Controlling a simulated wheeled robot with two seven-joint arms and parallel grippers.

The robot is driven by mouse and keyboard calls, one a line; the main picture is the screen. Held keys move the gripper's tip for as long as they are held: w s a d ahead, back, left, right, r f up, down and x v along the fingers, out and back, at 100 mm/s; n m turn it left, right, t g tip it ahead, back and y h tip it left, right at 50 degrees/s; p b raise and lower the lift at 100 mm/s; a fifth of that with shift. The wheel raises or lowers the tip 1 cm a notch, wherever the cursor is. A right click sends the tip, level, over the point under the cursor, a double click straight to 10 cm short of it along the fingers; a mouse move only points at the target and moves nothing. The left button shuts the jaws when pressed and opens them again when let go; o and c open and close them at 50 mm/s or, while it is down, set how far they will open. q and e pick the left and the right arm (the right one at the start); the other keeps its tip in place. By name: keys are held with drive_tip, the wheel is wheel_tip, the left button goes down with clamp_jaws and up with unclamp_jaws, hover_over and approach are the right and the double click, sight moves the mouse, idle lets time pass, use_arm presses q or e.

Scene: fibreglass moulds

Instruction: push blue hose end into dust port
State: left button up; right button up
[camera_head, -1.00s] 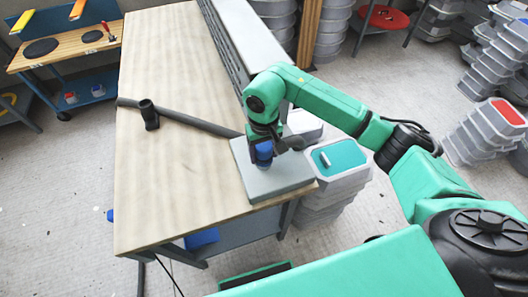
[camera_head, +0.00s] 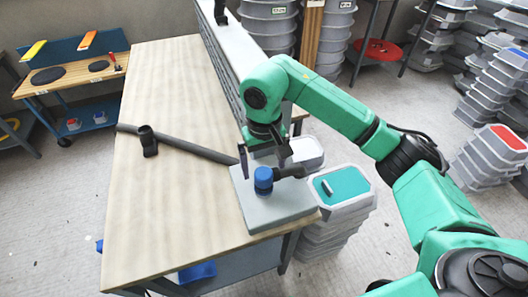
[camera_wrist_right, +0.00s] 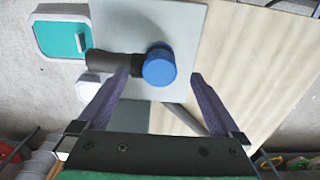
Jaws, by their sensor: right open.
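The blue hose end (camera_head: 263,180) stands upright on the grey block (camera_head: 284,214) at the table's right side. A dark tube (camera_head: 289,171) sticks out from it to the right. Both also show in the right wrist view, the blue end (camera_wrist_right: 160,68) at the centre and the dark tube (camera_wrist_right: 114,65) to its left. I cannot tell which part is the dust port, nor how deep the blue end sits in anything. My right gripper (camera_head: 263,160) is open above the blue end, its fingers spread on either side and apart from it. My left gripper is out of view.
A grey hose (camera_head: 190,143) with a black upright fitting (camera_head: 148,140) lies across the wooden table (camera_head: 170,205). A grey rail runs along the back right. A stacked mould with a teal top (camera_head: 340,185) stands beside the block. The table's near left is clear.

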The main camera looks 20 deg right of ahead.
wheel_tip(320, 180, up, 7)
drive_tip(key=shift+r, duration=0.2)
idle(0.4)
